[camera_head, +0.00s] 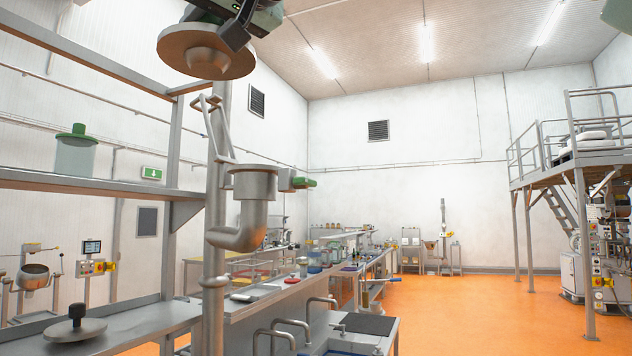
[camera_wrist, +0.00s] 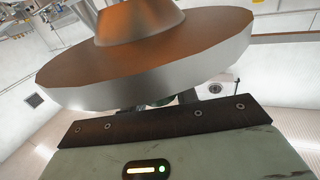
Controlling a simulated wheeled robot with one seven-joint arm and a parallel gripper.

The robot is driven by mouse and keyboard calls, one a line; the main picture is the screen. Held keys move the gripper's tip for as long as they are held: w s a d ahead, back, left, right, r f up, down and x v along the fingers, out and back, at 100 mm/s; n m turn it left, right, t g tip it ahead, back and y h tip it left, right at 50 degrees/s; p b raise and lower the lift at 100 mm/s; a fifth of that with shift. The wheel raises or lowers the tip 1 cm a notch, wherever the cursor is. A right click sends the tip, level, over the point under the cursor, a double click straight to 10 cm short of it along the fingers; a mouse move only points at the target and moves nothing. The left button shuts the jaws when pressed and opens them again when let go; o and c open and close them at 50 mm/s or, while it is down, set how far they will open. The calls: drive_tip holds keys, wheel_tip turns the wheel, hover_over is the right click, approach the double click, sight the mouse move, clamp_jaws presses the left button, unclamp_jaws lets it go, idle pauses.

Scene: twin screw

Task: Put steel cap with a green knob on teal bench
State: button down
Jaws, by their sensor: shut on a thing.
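My gripper (camera_head: 236,32) is high at the top of the head view, shut on the steel cap (camera_head: 204,54). The cap is a wide round disc with a raised hub on its underside, held in the air and tilted. It fills the upper part of the wrist view (camera_wrist: 170,72), beyond the dark edge of my gripper (camera_wrist: 165,122). Its knob is mostly hidden; a bit of green shows under the disc in the wrist view. A bench with a blue-green side (camera_head: 345,343) shows at the bottom of the head view; I cannot tell whether it is the teal bench.
A steel pipe with an open-topped elbow (camera_head: 248,205) stands below the cap. A shelf (camera_head: 60,179) at left bears a green-lidded jar (camera_head: 76,152). A dark-knobbed lid (camera_head: 75,328) lies on the left bench. Orange floor (camera_head: 470,315) is open at right.

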drive_tip(key=w+a+f+m+t+h+b, duration=0.1)
drive_tip(key=w+f+b, duration=0.1)
drive_tip(key=w+f, duration=1)
drive_tip(key=w+a+f+b, duration=0.1)
drive_tip(key=w+f, duration=0.6)
drive_tip(key=f, duration=0.8)
drive_tip(key=w+d+f+m+t+h+b, duration=0.1)
drive_tip(key=w+d+f, duration=0.35)
drive_tip(key=f, duration=0.45)
drive_tip(key=w+d+f+m+t+h+b, duration=0.1)
drive_tip(key=w+d+f, duration=0.3)
drive_tip(key=f, duration=0.5)
drive_tip(key=w+d+f+h+b, duration=0.1)
drive_tip(key=w+d+f+b, duration=0.15)
drive_tip(key=d+f, duration=0.5)
drive_tip(key=d+f+m+t+h, duration=0.1)
drive_tip(key=d+f, duration=0.3)
drive_tip(key=f, duration=0.2)
drive_tip(key=d+f+m+h, duration=0.1)
drive_tip(key=d+f, duration=0.3)
drive_tip(key=f, duration=0.2)
drive_tip(key=s+d+f+m+t+h+b, duration=0.1)
drive_tip(key=s+d+f+m+h+b, duration=0.3)
drive_tip(key=d+f, duration=0.7)
drive_tip(key=s+d+f+t+h, duration=0.1)
drive_tip(key=s+d+f+h, duration=0.2)
drive_tip(key=s+d+f, duration=1.15)
drive_tip(key=s+f, duration=0.8)
drive_tip(key=f, duration=0.1)
drive_tip(key=shift+s, duration=0.2)
